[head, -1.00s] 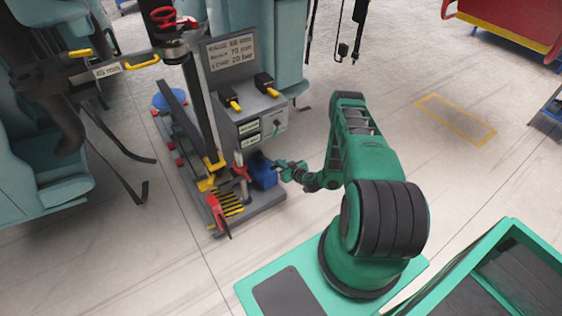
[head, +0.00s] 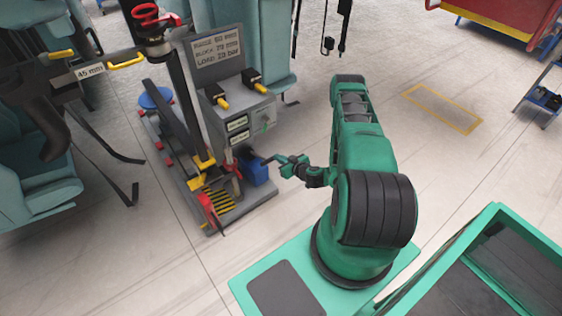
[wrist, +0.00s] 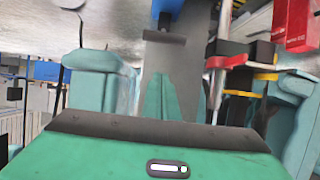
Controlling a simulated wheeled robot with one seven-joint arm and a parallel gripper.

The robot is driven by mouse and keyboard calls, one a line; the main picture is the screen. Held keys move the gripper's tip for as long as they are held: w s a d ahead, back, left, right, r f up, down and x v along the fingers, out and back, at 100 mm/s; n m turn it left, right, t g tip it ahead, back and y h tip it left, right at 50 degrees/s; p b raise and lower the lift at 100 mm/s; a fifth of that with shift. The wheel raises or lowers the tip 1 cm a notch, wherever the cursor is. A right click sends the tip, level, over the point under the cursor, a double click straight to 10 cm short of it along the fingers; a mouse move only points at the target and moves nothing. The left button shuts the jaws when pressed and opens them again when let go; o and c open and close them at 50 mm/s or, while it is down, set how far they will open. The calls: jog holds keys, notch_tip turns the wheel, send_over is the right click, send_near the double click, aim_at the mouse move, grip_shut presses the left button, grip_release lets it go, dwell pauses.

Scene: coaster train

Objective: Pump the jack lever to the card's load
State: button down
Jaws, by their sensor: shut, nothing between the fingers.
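The grey jack stand (head: 262,192) is left of centre in the head view. A card panel (head: 218,54) on it has lines in mm and a bottom load line in bar that looks like 20. A blue box (head: 254,168) sits on its base, beside a red-and-grey upright part (head: 230,160). A red lever-like piece (head: 211,213) tilts at the front edge. I cannot tell which part is the jack lever. My gripper (head: 281,162) is just right of the blue box, shut and empty. In the wrist view my shut fingers (wrist: 164,98) point at the stand.
Yellow-tipped black handles (head: 250,78) and small label plates (head: 238,130) are on the stand's front. Teal seats (head: 35,180) stand left.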

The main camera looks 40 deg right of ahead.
jog(key=s+f+m+g, duration=0.1)
jog(key=s+f+m, duration=0.2)
jog(key=m, duration=1.5)
jog(key=s+f+m+g, duration=0.1)
jog(key=s+f+m, duration=0.3)
jog(key=m, duration=1.4)
jog(key=w+f, duration=0.3)
jog(key=w, duration=0.8)
jog(key=shift+w+a, duration=0.15)
jog(key=shift+a, duration=0.05)
